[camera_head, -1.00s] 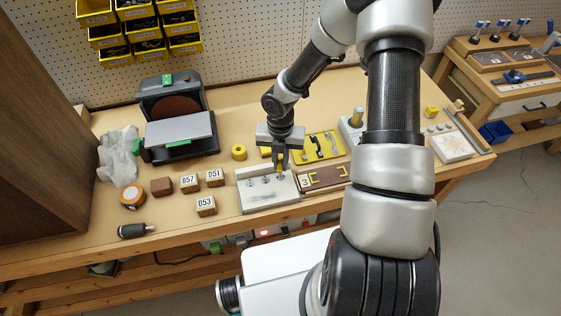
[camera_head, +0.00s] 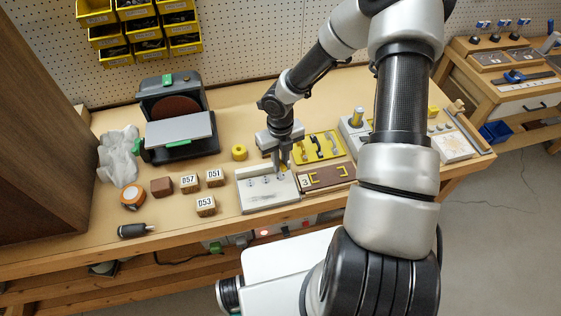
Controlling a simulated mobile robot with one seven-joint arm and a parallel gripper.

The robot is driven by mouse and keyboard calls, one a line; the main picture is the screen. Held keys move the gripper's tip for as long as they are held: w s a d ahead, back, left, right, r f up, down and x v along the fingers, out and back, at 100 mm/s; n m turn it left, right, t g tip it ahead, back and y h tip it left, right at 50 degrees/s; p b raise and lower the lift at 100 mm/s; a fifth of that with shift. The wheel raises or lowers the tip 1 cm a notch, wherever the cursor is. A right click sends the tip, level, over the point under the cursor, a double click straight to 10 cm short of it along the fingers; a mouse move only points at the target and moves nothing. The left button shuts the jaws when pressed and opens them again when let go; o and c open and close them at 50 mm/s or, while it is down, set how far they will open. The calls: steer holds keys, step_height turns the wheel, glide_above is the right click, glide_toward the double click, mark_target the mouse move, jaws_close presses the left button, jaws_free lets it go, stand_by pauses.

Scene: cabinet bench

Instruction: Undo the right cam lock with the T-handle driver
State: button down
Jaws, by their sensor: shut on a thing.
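The light grey cam lock panel (camera_head: 262,198) lies on the bench at the centre, with a row of small round locks along it. The right cam lock is at its right end, largely hidden by my gripper. My gripper (camera_head: 283,160) is over the panel's right end, pointing down. It is shut on the T-handle driver (camera_head: 283,169), of which only a small yellowish part shows between the fingers. I cannot tell whether the driver's tip sits in the right lock or just above it.
A brown board marked 3 (camera_head: 328,177) adjoins the panel on the right. A yellow tray of handles (camera_head: 318,147) lies behind it. Numbered wooden blocks (camera_head: 205,205) stand to the left, with a sander (camera_head: 178,125) behind.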

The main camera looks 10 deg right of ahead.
steer(key=shift+n, duration=1.1)
steer(key=n, duration=0.4)
steer(key=shift+s+f, duration=0.1)
steer(key=shift+f, duration=0.05)
steer(key=shift+d+n, duration=0.1)
steer(key=shift+n, duration=0.3)
steer(key=shift+r, duration=0.25)
steer(key=shift+r, duration=0.4)
steer(key=shift+r, duration=0.1)
